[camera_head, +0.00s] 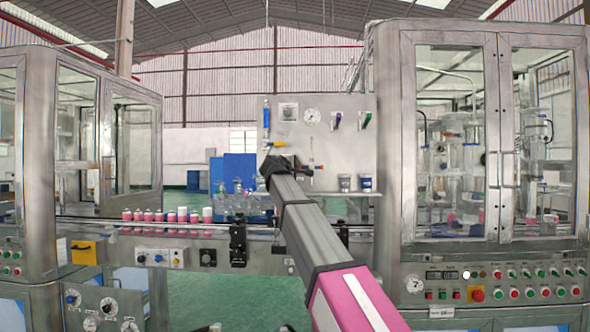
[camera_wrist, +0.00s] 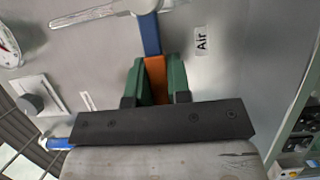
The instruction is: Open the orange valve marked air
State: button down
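The orange valve handle (camera_wrist: 155,84) shows in the wrist view between the two green fingers of my gripper (camera_wrist: 156,68). The fingers lie along both its sides with no visible gap, so my gripper looks shut on it. A blue part (camera_wrist: 150,34) runs on from the far end of the orange handle. The white label reading "Air" (camera_wrist: 201,41) is on the grey panel to the right of the fingers. In the head view my gripper (camera_head: 268,167) is at the panel's lower left, and my arm hides part of that area.
The panel (camera_head: 345,135) carries a round gauge (camera_head: 312,116) and several small valves. Glass-doored machines (camera_head: 490,130) stand on both sides.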

jog(key=shift+r+m+g, duration=0.3)
jog(key=shift+r+m, duration=0.25)
jog(key=shift+m, duration=0.25)
jog(key=shift+d+r+m+g+y, duration=0.25)
jog(key=shift+r+m+g+y, duration=0.35)
jog(key=shift+m, duration=0.6)
jog(key=shift+r, duration=0.1)
jog(key=c, duration=1.1)
grip_release()
jog(key=shift+o, duration=0.2)
jog(key=v, duration=1.1)
jog(key=shift+f, duration=0.2)
